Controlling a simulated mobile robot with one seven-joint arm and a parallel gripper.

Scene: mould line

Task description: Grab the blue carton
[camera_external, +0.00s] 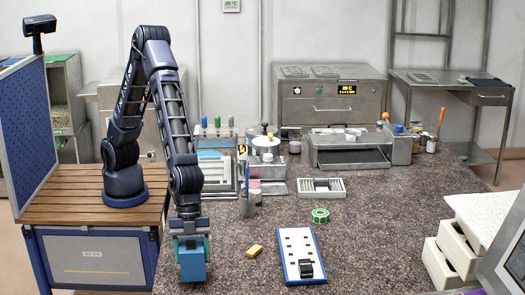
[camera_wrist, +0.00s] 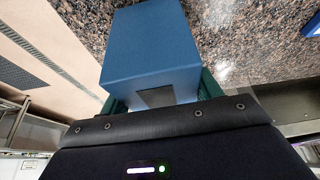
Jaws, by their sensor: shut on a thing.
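The blue carton (camera_external: 192,268) is a plain blue box at the near left edge of the speckled counter in the external view. My gripper (camera_external: 190,244) points down over it, with a teal finger on each side of the carton. It is shut on the carton. In the wrist view the carton (camera_wrist: 152,45) fills the upper middle, held between the green fingers of my gripper (camera_wrist: 160,98). Whether the carton's underside touches the counter cannot be told.
On the speckled counter (camera_external: 370,240), a yellow block (camera_external: 254,251), a green roll (camera_external: 320,215) and a blue-white board (camera_external: 301,256) lie to the right. White bins (camera_external: 450,258) are at right. The counter's left edge is close.

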